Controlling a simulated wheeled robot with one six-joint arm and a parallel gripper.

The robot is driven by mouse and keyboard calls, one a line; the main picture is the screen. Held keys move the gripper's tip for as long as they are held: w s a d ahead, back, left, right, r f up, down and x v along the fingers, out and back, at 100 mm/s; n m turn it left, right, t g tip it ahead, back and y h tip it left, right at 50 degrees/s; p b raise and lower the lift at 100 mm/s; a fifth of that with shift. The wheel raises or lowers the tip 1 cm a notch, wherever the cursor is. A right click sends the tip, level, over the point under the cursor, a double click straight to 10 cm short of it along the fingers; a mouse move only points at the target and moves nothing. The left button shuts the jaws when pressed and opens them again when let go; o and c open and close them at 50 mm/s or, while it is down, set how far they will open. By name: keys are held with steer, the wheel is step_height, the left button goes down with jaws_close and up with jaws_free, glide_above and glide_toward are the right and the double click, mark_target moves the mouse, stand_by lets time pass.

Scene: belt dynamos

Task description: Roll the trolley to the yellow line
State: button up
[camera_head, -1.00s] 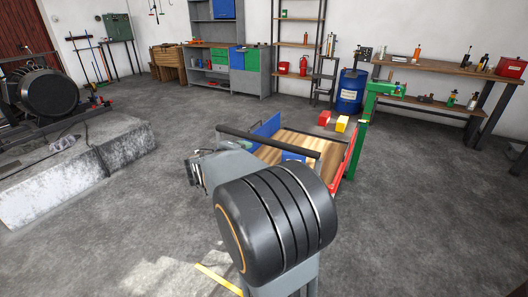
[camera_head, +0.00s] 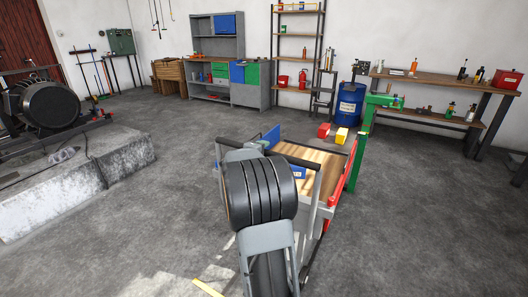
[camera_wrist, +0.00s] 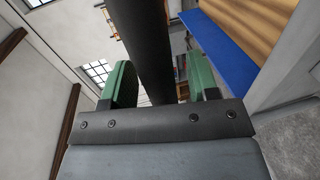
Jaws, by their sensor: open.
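The trolley has a wooden deck (camera_head: 318,157), a blue panel (camera_head: 270,138) and a red side (camera_head: 338,185). Its dark push bar (camera_head: 230,142) crosses its near end, partly behind my arm. In the wrist view the bar (camera_wrist: 142,35) runs between the two green-padded fingers of my gripper (camera_wrist: 160,68). The fingers are open, one on each side of the bar; contact cannot be told. In the head view my arm hides the gripper. The yellow line (camera_head: 208,288) shows as a short strip on the floor at the bottom, left of my arm.
A concrete plinth (camera_head: 70,185) with a dark machine stands at left. A green post (camera_head: 356,155) stands close to the trolley's right side, with red and yellow blocks (camera_head: 341,135) behind the deck. A blue barrel (camera_head: 350,100) and workbench (camera_head: 450,83) are at back right.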

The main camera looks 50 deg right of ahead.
steer(key=shift+w+d+f, duration=0.1)
steer(key=shift+w+d, duration=0.05)
steer(key=shift+d, duration=0.45)
jaws_close()
